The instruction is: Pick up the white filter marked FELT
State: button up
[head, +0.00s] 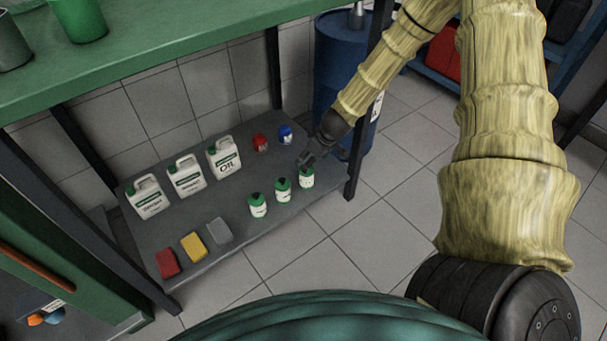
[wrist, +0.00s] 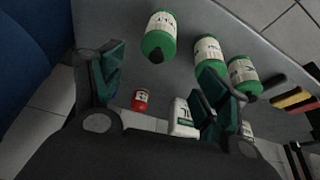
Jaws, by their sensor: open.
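Three white filters with green ends stand in a row on the grey lower shelf: the right one (head: 307,178), the middle one (head: 283,190) and the left one (head: 258,206). Their labels carry dark lettering too small to read surely, so I cannot tell which says FELT. My gripper (head: 308,160) is just above and behind the right filter, apparently empty. In the wrist view, my gripper's fingers (wrist: 165,88) are spread wide. The right filter (wrist: 160,37) appears beyond the gap between them, with the other two (wrist: 208,52) (wrist: 243,72) further right. Nothing is between the fingers.
The grey shelf (head: 240,238) also holds white oil jugs (head: 224,158), a red can (head: 260,143), a blue can (head: 286,135) and coloured blocks (head: 193,247). A green bench top (head: 190,40) overhangs it. A dark post and a blue barrel (head: 338,70) stand at the right.

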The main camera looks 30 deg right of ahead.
aim_at(307, 175)
jog(key=x, duration=0.1)
jog(key=b+x, duration=0.1)
jog(key=x, duration=0.1)
jog(key=b+x, duration=0.1)
jog(key=x, duration=0.1)
jog(key=shift+s+d+f, duration=0.1)
jog(key=shift+d+f, duration=0.1)
jog(key=shift+f, duration=0.1)
jog(key=b+x, duration=0.3)
jog(key=x, duration=0.1)
jog(key=shift+s+d+f+b, duration=0.2)
jog(key=shift+s+b, duration=0.1)
jog(key=shift+s, duration=0.05)
jog(key=shift+w+f, duration=0.25)
jog(key=shift+f, duration=0.15)
jog(key=c, duration=1.2)
